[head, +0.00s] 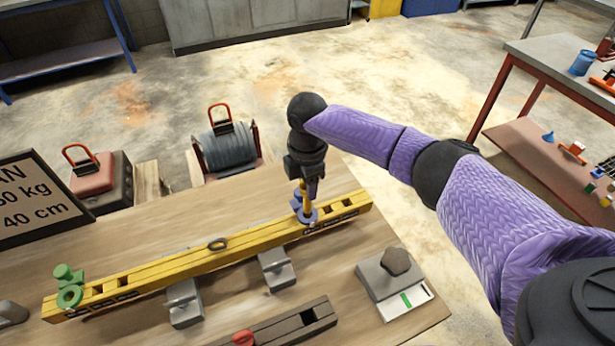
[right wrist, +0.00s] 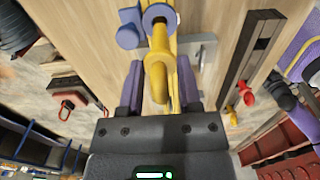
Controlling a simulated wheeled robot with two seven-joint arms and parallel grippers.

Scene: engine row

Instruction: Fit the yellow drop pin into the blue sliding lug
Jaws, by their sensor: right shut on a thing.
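The blue sliding lug (head: 308,217) sits on the yellow beam (head: 235,246), toward its right end. It also shows at the top of the right wrist view (right wrist: 161,12) as a ring with a knob beside it. My right gripper (head: 311,190) is directly above the lug, pointing down, shut on the yellow drop pin (right wrist: 158,72). The pin stands roughly upright between the purple fingers, its far end at the lug's ring. I cannot tell whether the tip is inside the hole. My left gripper is not in view.
A green lug (head: 68,294) is at the beam's left end. Grey blocks (head: 184,304) stand along the beam's near side. A dark slotted bar (head: 285,326) and a grey device with a knob (head: 391,275) lie in front. Weights with red handles (head: 221,146) stand behind the table.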

